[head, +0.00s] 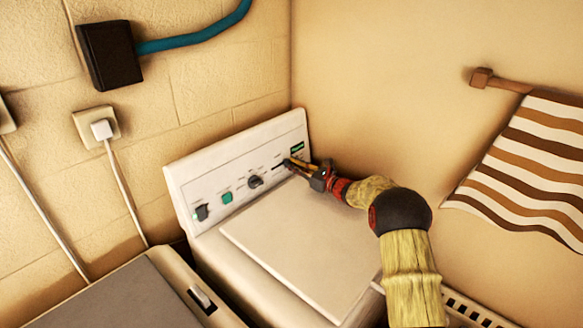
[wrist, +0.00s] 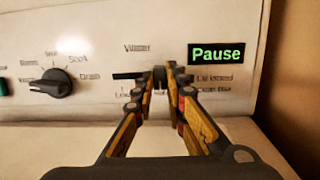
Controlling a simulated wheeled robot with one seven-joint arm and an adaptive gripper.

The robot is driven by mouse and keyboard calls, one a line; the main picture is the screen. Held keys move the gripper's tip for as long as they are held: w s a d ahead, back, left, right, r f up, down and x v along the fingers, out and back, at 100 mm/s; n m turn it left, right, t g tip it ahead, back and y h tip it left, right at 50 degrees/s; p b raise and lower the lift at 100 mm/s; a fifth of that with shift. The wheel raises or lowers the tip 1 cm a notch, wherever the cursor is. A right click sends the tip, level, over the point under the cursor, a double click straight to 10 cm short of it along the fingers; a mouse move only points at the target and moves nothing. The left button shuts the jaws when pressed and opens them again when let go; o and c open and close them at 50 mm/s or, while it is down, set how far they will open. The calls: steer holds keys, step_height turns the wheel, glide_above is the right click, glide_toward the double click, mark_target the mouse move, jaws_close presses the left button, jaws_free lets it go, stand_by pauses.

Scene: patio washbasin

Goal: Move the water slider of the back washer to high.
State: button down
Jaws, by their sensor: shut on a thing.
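The back washer (head: 300,245) is white, with a raised control panel (head: 185,180) at its rear. Its water slider has a dark horizontal slot (wrist: 128,76) under a blurred label that looks like "Water". The slider's dark knob (wrist: 160,72) is between my fingertips, at the right of the visible slot. My gripper (wrist: 160,76) is shut on this knob; in the head view my gripper (head: 290,163) reaches the panel from the right. The fingers hide the right part of the slot and some of the lettering below it.
A green "Pause" display (wrist: 216,53) is just right of the slider. A dark dial (wrist: 52,84) is to its left. The washer's flat lid (head: 300,240) lies below the panel. A wall stands close on the right, with a striped towel (head: 530,165).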

steer(key=c, duration=1.8)
jaws_free()
steer(key=shift+w+d, duration=0.2)
steer(key=v, duration=1.2)
steer(key=shift+r, duration=0.15)
